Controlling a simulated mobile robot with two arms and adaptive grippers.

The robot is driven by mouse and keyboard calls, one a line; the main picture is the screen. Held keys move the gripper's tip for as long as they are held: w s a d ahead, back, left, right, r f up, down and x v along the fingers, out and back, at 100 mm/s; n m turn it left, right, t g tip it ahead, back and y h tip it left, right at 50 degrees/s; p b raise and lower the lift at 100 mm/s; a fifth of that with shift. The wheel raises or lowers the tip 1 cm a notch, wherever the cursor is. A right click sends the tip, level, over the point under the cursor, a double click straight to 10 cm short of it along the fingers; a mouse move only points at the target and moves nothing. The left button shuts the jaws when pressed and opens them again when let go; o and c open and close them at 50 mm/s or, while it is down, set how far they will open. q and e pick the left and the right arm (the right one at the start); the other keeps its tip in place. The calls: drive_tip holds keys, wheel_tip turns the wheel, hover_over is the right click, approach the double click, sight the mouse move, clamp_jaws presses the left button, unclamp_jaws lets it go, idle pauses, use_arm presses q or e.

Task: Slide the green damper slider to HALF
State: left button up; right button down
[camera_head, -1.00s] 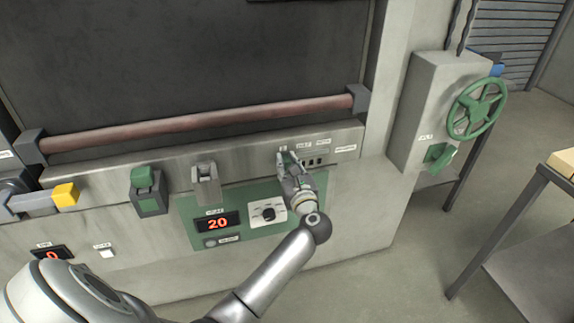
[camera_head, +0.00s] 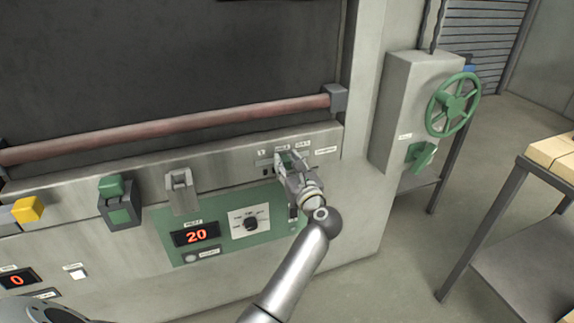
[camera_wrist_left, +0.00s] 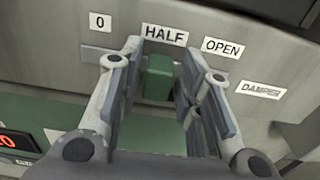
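The green damper slider (camera_wrist_left: 158,78) sits below the HALF label (camera_wrist_left: 165,35), in the slot of the steel panel. The 0 label (camera_wrist_left: 100,22) is to its left and the OPEN label (camera_wrist_left: 222,48) to its right. My left gripper (camera_wrist_left: 160,85) has one finger on each side of the slider, close against it; any small gap is hard to see. In the head view the left gripper (camera_head: 284,162) is at the panel below HALF and mostly covers the slider. My right gripper is not in view.
A pink bar (camera_head: 170,126) runs above. A green handwheel (camera_head: 453,104) stands right.

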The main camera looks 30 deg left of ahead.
use_arm(q)
drive_tip(key=shift+o, duration=0.3)
wheel_tip(320, 180, up, 10)
idle(0.5)
idle(0.3)
